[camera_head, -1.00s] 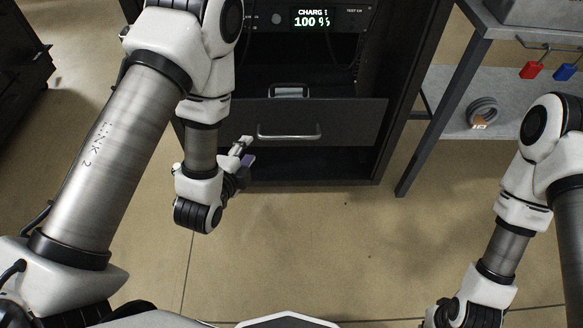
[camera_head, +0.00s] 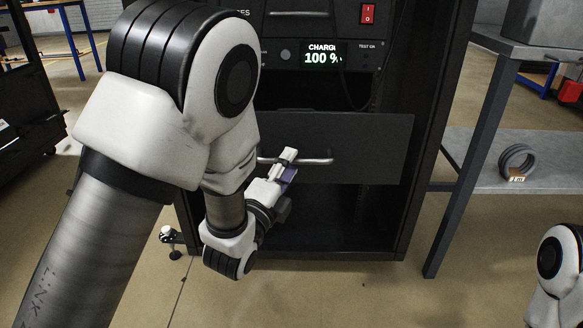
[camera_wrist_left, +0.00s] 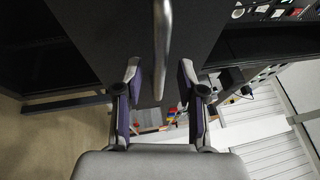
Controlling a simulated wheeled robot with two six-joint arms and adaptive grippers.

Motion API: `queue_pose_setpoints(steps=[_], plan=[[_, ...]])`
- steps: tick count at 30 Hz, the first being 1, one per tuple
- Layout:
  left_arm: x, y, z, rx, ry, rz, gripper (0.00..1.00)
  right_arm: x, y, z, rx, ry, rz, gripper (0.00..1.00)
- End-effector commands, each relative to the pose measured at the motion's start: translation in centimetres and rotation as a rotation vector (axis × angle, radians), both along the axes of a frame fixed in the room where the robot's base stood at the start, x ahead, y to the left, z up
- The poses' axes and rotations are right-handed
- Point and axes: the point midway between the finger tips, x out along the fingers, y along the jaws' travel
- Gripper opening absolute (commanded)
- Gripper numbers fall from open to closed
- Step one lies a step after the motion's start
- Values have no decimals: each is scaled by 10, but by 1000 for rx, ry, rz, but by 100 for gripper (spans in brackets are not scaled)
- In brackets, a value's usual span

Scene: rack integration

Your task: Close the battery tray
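The battery tray is a dark drawer whose flat front panel (camera_head: 372,150) stands out ahead of the rack, so the tray looks pulled out. Its silver bar handle (camera_head: 318,161) runs across the panel. My left gripper (camera_head: 288,165) is at the handle's left half in the head view and hides part of it. In the left wrist view, the handle (camera_wrist_left: 162,45) passes between the two open fingers (camera_wrist_left: 158,75), with gaps on both sides. The tray's inside is hidden. My right gripper is out of view; only part of the right arm shows at the lower right.
The black rack (camera_head: 425,130) surrounds the tray, with a display (camera_head: 323,57) reading 100% above it. A red switch (camera_head: 367,14) sits higher up. A grey table (camera_head: 485,165) on the right holds a cable coil (camera_head: 516,160). The floor in front is clear.

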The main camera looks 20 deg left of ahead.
Motion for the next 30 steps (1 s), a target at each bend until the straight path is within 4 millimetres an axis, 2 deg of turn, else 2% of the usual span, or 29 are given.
queue_pose_setpoints(steps=[4,11,12,14,15,25,30], plan=[[18,-2,2,0,-2,0,39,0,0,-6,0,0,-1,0],[21,-2,3,0,1,0,39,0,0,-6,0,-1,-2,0],[21,-2,3,0,1,0,36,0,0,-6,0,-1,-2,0],[21,-2,3,0,1,0,14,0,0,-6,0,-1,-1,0],[21,-2,3,0,2,0,0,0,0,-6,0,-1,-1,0],[23,-2,3,-1,2,0,0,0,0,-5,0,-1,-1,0],[35,2,4,-2,0,1,0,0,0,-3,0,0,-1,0]])
